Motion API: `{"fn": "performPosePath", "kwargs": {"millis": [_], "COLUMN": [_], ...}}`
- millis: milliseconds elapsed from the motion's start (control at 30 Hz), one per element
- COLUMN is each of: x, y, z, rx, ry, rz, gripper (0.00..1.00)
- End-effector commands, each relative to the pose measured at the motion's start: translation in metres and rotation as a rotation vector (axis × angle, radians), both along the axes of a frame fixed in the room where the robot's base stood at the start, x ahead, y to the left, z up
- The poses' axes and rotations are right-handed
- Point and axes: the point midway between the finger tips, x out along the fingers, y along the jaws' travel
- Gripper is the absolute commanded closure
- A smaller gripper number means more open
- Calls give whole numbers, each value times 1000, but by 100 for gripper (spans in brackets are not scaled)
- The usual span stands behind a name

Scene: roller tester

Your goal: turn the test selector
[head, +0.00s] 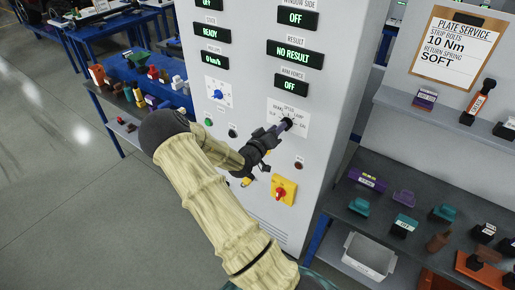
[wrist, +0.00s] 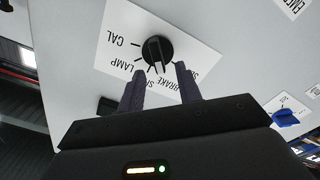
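The test selector is a black round knob with a raised grip bar. It shows in the wrist view (wrist: 157,50) on a white label plate (wrist: 185,42) marked CAL, LAMP and BRAKE, with other words partly covered. In the head view the knob (head: 287,122) is partly hidden by my gripper. My gripper (wrist: 160,77) is open and empty, its two dark fingers spread either side below the knob in the wrist view. In the head view my gripper (head: 279,128) is right at the plate. I cannot tell whether a finger touches the knob.
The grey cabinet carries displays reading OFF, READY, 0 km/h and NO RESULT (head: 294,54). A blue dial (head: 218,94) is to the left. A red and yellow switch (head: 282,190) is below. A shelf with parts (head: 340,205) stands at right; open floor (head: 60,200) lies at left.

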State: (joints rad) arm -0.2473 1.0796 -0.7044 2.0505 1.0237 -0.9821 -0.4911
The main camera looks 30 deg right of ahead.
Motion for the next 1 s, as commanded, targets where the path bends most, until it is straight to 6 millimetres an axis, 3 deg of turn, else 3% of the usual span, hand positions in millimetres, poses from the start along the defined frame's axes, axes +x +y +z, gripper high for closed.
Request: {"fn": "performPosePath", "kwargs": {"millis": [700, 1000], "x": [-52, -58], "y": [129, 142], "z": [-2, -1], "rx": [2, 0], "ry": [1, 2], "rz": [4, 2], "gripper": [65, 65]}}
